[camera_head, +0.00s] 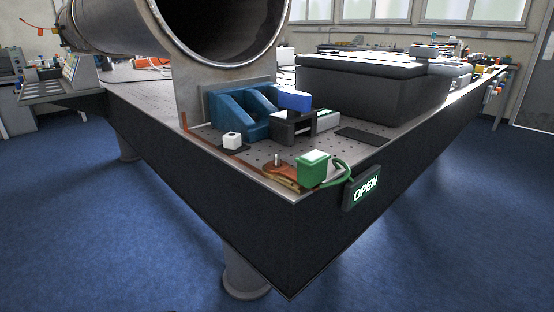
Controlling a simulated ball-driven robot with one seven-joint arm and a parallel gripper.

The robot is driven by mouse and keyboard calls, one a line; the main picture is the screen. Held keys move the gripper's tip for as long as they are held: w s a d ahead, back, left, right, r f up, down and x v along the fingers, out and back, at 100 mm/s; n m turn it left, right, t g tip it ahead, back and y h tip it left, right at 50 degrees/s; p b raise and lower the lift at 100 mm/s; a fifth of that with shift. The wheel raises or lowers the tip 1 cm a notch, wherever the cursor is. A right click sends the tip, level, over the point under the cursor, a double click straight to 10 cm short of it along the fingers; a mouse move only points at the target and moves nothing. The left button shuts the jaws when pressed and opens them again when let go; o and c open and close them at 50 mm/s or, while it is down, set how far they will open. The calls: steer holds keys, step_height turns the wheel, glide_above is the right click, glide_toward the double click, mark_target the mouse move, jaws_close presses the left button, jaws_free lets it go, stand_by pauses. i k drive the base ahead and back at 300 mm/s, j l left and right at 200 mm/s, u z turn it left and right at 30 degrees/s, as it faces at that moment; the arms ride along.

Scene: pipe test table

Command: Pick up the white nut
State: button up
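A small white block with a dark spot on top, which looks like the white nut (232,140), sits near the left front edge of the perforated table (262,158). It rests on or beside a small dark plate, in front of a blue stepped block (243,112). Nothing covers the nut from this side. My gripper is not in the head view, so its place and state are not shown.
A large metal pipe (172,28) overhangs behind the nut. A green box (312,168) stands at the table corner, with an OPEN sign (362,190) on the side. A small upright pin (277,160) stands between nut and green box. A big black box (372,88) fills the back.

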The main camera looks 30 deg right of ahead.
mark_target(231, 140)
steer(key=i+l+u, duration=0.15)
steer(key=u, duration=0.2)
steer(key=i+l+u, duration=0.15)
steer(key=l+u, duration=0.2)
steer(key=i+l+u, duration=0.1)
steer(key=u, duration=0.25)
steer(key=l, duration=0.1)
